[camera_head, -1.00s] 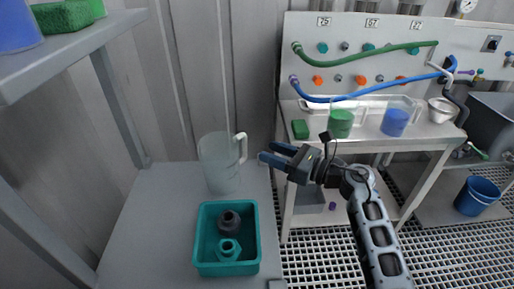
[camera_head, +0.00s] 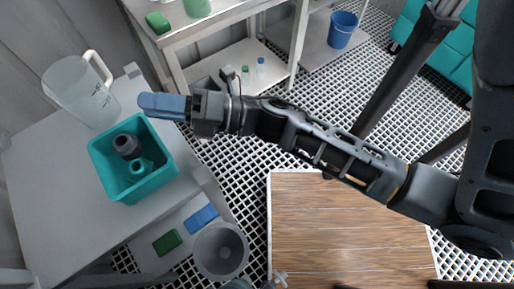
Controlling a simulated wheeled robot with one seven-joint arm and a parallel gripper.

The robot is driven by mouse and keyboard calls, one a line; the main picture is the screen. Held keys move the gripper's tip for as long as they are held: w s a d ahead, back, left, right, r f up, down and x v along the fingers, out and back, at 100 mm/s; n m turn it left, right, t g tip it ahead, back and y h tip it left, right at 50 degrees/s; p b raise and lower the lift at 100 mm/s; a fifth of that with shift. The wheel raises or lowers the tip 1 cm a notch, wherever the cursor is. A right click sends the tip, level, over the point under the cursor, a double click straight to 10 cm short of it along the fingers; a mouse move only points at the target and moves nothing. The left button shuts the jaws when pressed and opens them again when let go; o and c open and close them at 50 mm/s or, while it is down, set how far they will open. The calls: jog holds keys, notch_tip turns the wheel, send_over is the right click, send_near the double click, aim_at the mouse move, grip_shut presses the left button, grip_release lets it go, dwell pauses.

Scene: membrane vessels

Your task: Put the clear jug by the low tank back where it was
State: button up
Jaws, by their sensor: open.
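A clear jug (camera_head: 80,92) with a pale handle stands upright on the grey table (camera_head: 45,165) at the left, behind a teal bin. My gripper (camera_head: 150,104) is to the right of the jug, apart from it, with its blue fingers pointing left toward the table. It holds nothing that I can see. The gap between the fingers is hard to make out from this angle. No low tank can be made out for certain in this view.
The teal bin (camera_head: 166,172) holds dark and teal fittings. Below are a green block (camera_head: 167,242), a blue block (camera_head: 202,217) and a grey round vessel (camera_head: 221,250). A bench (camera_head: 215,32) stands behind. A blue bucket (camera_head: 342,28) stands at the back. Grating floor is open between.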

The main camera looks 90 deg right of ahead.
jog(key=s+a+m+g, duration=0.3)
jog(key=s+m, duration=0.5)
jog(key=m, duration=0.3)
jog(key=s+a+f+m+g+h, duration=0.1)
jog(key=s+a+m+g, duration=0.2)
jog(key=s+a+m, duration=0.2)
jog(key=s+m, duration=0.3)
jog(key=m, duration=0.3)
jog(key=shift+s+a+m, duration=0.35)
jog(key=shift+s+m, duration=0.05)
